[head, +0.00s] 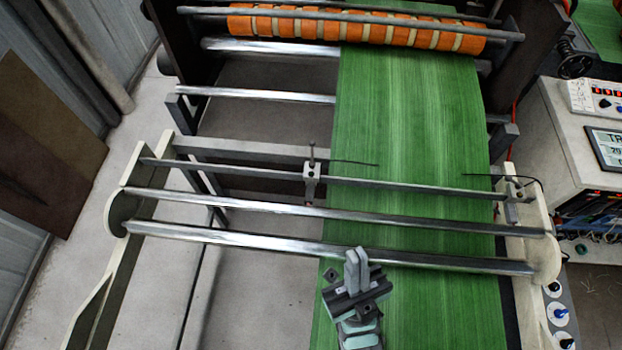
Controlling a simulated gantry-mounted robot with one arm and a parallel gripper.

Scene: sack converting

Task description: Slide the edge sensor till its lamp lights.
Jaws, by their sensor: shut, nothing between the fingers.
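One edge sensor (312,182), a small grey block with an upright pin on top and a thin dark rod or cable reaching right, sits on the cross rail (240,177) just left of the green web. A second, similar sensor block (516,203) sits at the rail's right end, with a thin dark piece over the web's right side. I see no clearly lit lamp on either. The green web (410,120) runs under the rail. My gripper (356,255) is shut and empty over the web's left part, nearer than both blocks and apart from them.
An orange-banded roller (290,25) lies at the back. A control cabinet (570,140) with displays stands right. The rail left of the left block is clear.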

